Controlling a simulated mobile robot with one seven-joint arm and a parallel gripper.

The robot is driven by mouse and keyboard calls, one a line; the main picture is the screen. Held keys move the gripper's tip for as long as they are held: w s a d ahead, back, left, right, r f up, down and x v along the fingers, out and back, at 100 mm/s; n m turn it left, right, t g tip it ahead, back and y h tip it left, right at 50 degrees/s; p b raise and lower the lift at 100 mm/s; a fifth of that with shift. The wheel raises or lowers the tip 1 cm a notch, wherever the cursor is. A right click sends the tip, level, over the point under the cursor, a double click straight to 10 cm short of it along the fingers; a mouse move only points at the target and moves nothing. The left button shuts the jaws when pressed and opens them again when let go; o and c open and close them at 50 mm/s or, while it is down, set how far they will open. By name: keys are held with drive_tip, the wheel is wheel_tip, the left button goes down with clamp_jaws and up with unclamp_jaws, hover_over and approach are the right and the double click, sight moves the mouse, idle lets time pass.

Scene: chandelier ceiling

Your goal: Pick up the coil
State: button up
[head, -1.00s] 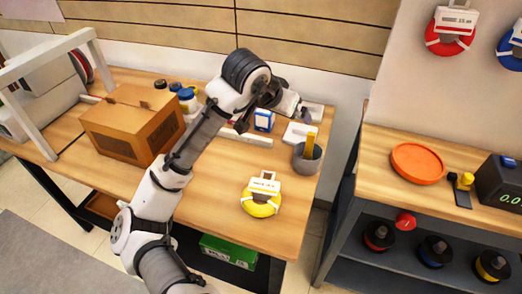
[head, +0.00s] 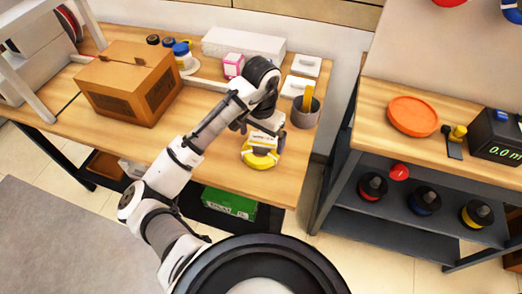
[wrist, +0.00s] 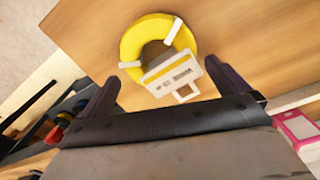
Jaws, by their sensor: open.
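The coil (head: 260,158) is a yellow ring with white ties and a white label tag, lying flat on the wooden table. In the head view my arm partly covers it. In the wrist view the whole coil (wrist: 130,42) shows at the top, beyond my fingertips, with its tag toward me. My gripper (wrist: 172,85) is open and empty, its dark fingers spread on either side of the tag's near end. In the head view my gripper (head: 262,125) is above and just behind the coil, its fingers mostly hidden.
A grey cup (head: 306,113) with a yellow tool stands right of the coil. A pink box (head: 233,65) and a white block (head: 245,43) are behind. A brown box (head: 128,84) is at left. A second bench (head: 375,140) stands at right. Table front is clear.

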sight(261, 148)
drive_tip(key=shift+s+f+p, duration=0.2)
drive_tip(key=shift+f+p, duration=0.3)
drive_tip(key=shift+f, duration=2.05)
drive_tip(key=c, duration=0.8)
drive_tip(key=shift+c, duration=0.2)
drive_tip(key=shift+r, duration=0.1)
